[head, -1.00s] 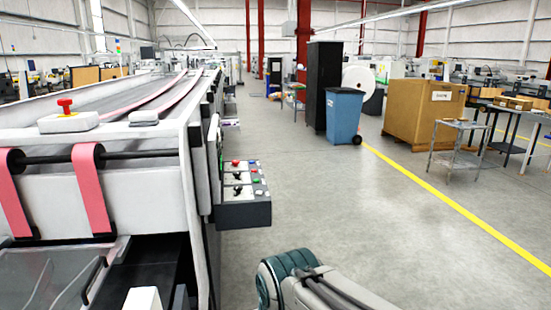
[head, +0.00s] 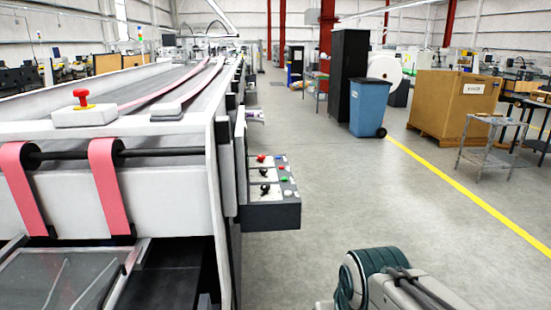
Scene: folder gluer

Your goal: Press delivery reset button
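The folder gluer (head: 120,187) fills the left half of the head view, with pink belts at its near end. A control panel (head: 270,210) juts from its right side. The panel carries a red button (head: 261,158), a green button (head: 284,179), black knobs (head: 264,189) and pale buttons (head: 287,193). Their labels are too small to read, so I cannot tell which one is the delivery reset. A red mushroom button (head: 82,97) stands on a white box on top of the machine. Part of my arm shows at the bottom right; my gripper is not in view.
Open grey floor lies right of the machine, with a yellow line (head: 450,182) across it. A blue bin (head: 370,105), a black cabinet (head: 347,75), a large cardboard box (head: 452,103) and a metal side table (head: 486,140) stand farther right.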

